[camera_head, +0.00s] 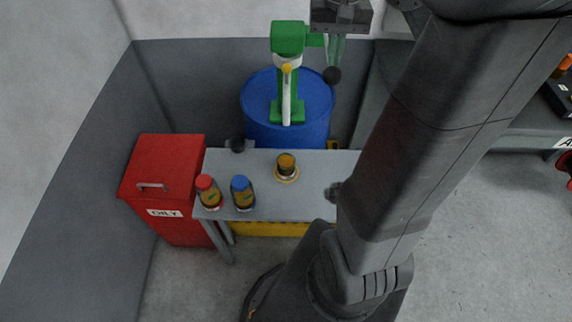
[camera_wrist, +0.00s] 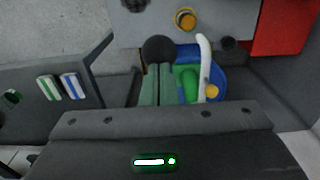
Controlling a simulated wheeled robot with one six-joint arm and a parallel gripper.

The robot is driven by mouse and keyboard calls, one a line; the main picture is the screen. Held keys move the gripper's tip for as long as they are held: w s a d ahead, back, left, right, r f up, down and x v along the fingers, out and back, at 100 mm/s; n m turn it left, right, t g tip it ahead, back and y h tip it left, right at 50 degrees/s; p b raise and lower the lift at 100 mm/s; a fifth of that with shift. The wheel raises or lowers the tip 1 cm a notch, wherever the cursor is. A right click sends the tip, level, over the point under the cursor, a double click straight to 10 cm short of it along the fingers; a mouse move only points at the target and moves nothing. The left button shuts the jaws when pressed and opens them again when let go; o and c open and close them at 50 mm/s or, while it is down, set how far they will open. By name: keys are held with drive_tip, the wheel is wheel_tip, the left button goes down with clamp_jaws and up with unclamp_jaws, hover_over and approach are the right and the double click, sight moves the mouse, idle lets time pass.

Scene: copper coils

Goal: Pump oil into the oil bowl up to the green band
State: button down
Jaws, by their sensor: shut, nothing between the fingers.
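The green pump (camera_head: 287,40) stands on the blue drum (camera_head: 257,103), with a white spout (camera_head: 287,100) hanging at its front. My gripper (camera_head: 334,63) is shut and empty, to the right of the pump head. A black ball knob (camera_head: 332,76) shows at its fingertips; whether they touch it I cannot tell. In the wrist view the knob (camera_wrist: 158,50) lies just beyond the closed fingers, with the spout (camera_wrist: 203,62) to its right. The oil bowl (camera_head: 286,167), amber with a yellow base, sits on the table below the drum. I cannot make out its green band or oil level.
The grey table (camera_head: 262,205) also carries a red-capped bottle (camera_head: 208,192) and a blue-capped bottle (camera_head: 242,193) at its left front. A red bin (camera_head: 163,185) marked OILY stands left of it. Grey walls enclose the drum behind and at the left.

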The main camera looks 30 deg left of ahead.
wheel_tip(320, 180, up, 12)
drive_tip(key=w+p, duration=0.1)
drive_tip(key=p, duration=0.8)
drive_tip(key=shift+a, duration=0.35)
drive_tip(key=shift+d, duration=0.1)
